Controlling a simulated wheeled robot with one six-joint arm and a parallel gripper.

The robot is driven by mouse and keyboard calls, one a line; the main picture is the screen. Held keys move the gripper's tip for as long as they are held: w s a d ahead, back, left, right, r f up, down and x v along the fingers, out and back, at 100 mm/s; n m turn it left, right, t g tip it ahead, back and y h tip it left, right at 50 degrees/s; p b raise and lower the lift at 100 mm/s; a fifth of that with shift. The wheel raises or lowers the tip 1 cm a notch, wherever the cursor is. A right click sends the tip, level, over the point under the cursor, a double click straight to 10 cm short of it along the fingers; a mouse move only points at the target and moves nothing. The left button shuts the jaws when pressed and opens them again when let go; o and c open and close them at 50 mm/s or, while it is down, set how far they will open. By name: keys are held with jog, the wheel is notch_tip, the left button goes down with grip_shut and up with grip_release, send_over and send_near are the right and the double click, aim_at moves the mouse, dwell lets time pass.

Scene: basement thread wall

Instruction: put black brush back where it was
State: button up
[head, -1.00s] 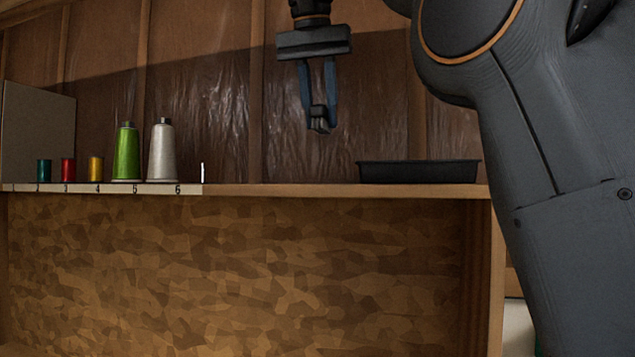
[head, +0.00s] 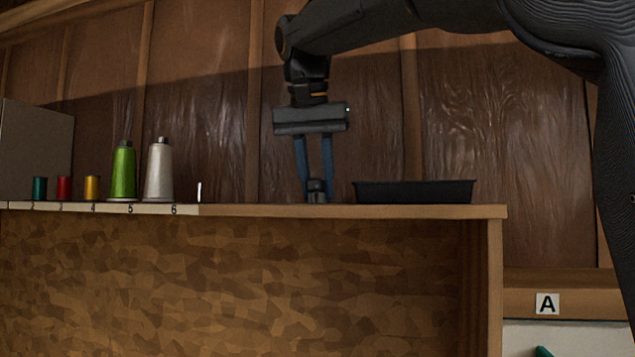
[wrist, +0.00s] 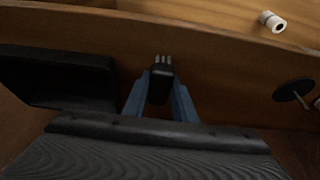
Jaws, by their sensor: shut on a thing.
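My gripper (head: 316,186) is shut on the black brush (head: 317,189), just above or on the wooden shelf (head: 400,212). Its blue fingers point down. I cannot tell whether the brush touches the shelf. In the wrist view the brush (wrist: 161,86) sits between the fingertips, with pale bristle tufts at its far end. The black tray (head: 415,191) stands to the right of the gripper on the shelf, with a small gap between them. It also shows at the left of the wrist view (wrist: 60,75).
Left on the shelf stand a white cone (head: 158,171), a green cone (head: 123,172) and small spools (head: 92,188) behind a numbered strip. A thin white pin (head: 199,192) stands right of them. The wrist view shows a dark disc (wrist: 292,91) and a white spool (wrist: 272,21).

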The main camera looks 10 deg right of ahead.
jog(key=shift+f, duration=0.15)
jog(key=o, duration=1)
jog(key=v, duration=1.2)
jog(key=shift+b, duration=0.4)
